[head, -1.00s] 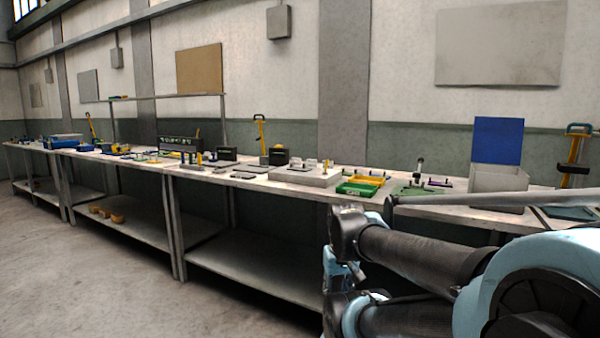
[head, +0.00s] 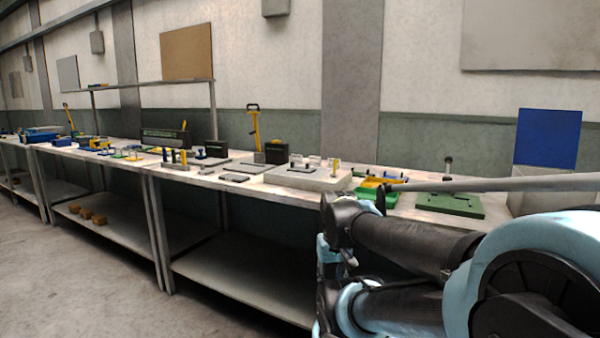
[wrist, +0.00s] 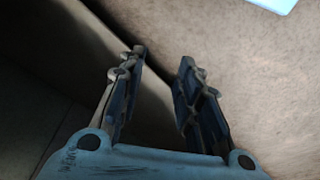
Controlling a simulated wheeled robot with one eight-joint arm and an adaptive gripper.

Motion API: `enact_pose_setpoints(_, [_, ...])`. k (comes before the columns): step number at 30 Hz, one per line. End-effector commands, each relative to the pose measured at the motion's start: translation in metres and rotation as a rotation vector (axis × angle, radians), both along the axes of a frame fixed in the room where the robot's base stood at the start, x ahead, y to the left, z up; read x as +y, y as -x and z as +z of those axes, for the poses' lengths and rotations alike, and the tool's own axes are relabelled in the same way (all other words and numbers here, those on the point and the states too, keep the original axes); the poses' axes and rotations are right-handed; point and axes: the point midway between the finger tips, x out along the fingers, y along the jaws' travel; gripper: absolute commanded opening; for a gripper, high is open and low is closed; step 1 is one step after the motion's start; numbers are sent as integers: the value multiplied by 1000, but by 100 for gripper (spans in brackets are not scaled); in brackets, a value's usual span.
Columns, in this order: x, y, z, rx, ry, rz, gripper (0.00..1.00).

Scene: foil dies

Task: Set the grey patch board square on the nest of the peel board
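I cannot tell for certain which piece is the grey patch board. A small flat dark grey plate (head: 235,178) lies at the bench's front edge in the head view, beside a larger flat grey board (head: 247,168). To their right stands a thick light grey block (head: 308,180) with a dark frame and small upright parts on top. Which of these is the peel board, and where its nest lies, is too small to tell. My gripper (wrist: 162,56) is open and empty in the wrist view, its two fingers apart, away from the boards. The wrist view shows none of these boards.
A long bench (head: 400,210) runs along the wall with a lower shelf (head: 240,278). A green board (head: 440,204), a yellow tray (head: 375,182) and a grey box with a blue panel (head: 547,138) stand to the right. The floor (head: 80,280) in front is clear.

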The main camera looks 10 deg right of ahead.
Motion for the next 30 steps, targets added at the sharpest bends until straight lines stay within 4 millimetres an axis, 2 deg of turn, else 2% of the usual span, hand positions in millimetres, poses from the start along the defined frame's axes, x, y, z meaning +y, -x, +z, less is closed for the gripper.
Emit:
enact_pose_setpoints(7, [0,0,0,0,0,0,32])
enact_pose_setpoints(9, [-1,6,6,-12,6,-4,32])
enact_pose_setpoints(11, [-3,2,11,-17,17,-16,32])
enact_pose_setpoints(14, [-12,-14,25,-33,58,-58,32])
enact_pose_setpoints(17, [-22,-40,46,-63,117,-119,32])
enact_pose_setpoints(23, [-37,-108,96,-178,240,-256,32])
enact_pose_setpoints(30, [-31,-200,156,-375,338,-393,32])
